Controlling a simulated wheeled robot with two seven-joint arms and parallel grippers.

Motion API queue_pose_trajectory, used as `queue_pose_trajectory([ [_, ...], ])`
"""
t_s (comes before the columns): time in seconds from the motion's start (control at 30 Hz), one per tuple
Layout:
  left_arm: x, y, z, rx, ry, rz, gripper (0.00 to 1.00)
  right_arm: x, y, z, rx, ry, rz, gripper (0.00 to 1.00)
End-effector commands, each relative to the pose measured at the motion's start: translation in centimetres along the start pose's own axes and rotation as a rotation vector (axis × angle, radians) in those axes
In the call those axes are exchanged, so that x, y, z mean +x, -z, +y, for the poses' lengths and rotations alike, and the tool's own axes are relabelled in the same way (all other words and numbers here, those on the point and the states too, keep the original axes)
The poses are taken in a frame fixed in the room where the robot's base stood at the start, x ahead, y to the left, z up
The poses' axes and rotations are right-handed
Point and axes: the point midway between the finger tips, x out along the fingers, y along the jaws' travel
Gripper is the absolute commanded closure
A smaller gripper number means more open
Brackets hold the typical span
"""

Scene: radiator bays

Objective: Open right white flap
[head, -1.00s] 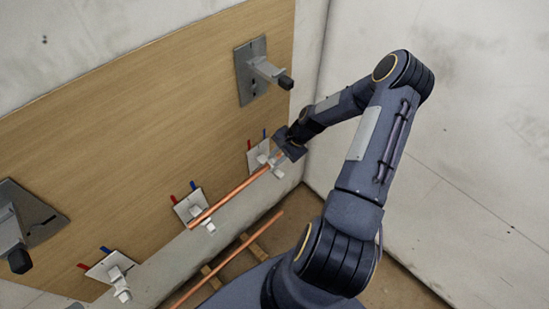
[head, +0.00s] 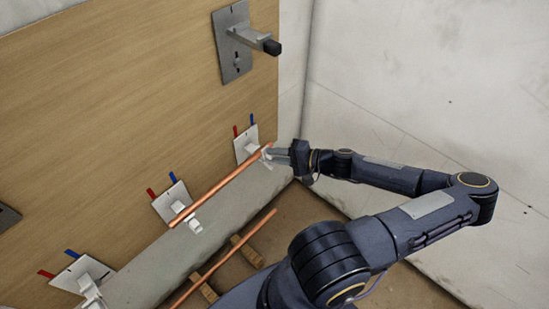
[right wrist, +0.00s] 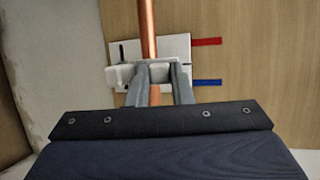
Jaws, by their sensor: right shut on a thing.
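The right white flap (head: 266,154) is on the rightmost white bracket plate (head: 246,143), low on the wooden panel. My right gripper (head: 272,155) reaches it from the right. In the right wrist view its two fingers (right wrist: 158,77) are closed about the white flap, seen between the fingertips (right wrist: 157,69). A copper pipe (head: 222,186) ends at this bracket and also rests on the middle white bracket (head: 172,203). In the right wrist view the pipe (right wrist: 147,30) runs down behind the fingertips; the flap's exact angle is partly hidden. My left gripper is not in view.
A grey plate with a protruding arm (head: 236,45) is above on the wooden panel (head: 130,110). Another white bracket (head: 82,273) is at lower left. A second copper pipe (head: 230,255) lies on wooden blocks below. A pale wall (head: 430,90) bounds the right side.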

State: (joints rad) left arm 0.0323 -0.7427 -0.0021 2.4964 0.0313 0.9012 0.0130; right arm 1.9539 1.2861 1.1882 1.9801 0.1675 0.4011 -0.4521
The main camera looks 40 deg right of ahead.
Motion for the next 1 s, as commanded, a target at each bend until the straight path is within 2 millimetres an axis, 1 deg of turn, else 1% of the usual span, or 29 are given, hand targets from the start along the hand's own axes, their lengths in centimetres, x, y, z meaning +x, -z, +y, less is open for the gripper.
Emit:
queue_pose_trajectory([
  [0.03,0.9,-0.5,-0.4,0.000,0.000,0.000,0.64,0.1,0.0,0.7,-0.009,0.039,0.000,1.00],
  [0.33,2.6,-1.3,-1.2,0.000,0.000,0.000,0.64,0.0,-0.1,1.3,-0.075,0.183,-0.003,1.00],
  [0.6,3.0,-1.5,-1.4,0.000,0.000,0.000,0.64,-0.1,-0.2,1.4,-0.096,0.232,-0.006,1.00],
  [1.0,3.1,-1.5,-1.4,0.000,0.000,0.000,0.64,-0.1,-0.2,1.4,-0.098,0.237,-0.007,1.00],
])
